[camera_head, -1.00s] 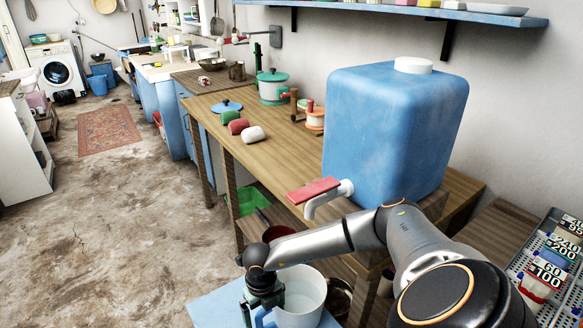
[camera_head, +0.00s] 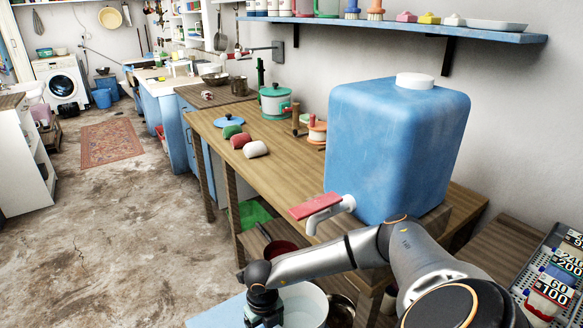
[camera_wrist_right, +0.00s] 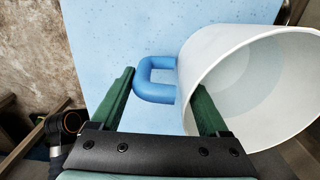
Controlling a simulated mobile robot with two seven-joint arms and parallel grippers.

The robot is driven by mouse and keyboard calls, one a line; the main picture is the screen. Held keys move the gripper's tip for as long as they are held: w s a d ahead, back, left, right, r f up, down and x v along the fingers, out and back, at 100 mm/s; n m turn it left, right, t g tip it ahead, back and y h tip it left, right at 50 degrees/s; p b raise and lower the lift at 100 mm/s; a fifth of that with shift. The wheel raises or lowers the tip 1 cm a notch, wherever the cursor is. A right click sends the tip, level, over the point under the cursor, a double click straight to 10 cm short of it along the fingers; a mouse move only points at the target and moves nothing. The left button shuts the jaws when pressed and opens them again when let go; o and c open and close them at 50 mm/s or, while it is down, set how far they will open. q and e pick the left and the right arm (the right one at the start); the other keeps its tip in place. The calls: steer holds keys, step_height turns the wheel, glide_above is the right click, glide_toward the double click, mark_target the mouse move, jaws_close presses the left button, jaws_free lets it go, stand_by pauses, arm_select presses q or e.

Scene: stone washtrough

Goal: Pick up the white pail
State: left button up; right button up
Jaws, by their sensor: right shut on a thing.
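The right gripper (camera_head: 265,312) is also at the pail's left side in the head view. My left gripper is not in view.
A pale blue board (camera_wrist_right: 110,30) lies under the pail. The blue tank (camera_head: 397,140) with its red-levered tap (camera_head: 320,207) stands on the wooden table (camera_head: 275,165) just above. A rack with numbered bottles (camera_head: 555,285) is at the right. Open floor (camera_head: 110,240) lies left.

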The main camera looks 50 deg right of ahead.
steer(key=shift+a, duration=0.15)
jaws_close()
steer(key=shift+w+r, duration=0.1)
steer(key=shift+w, duration=0.05)
steer(key=shift+r, duration=0.15)
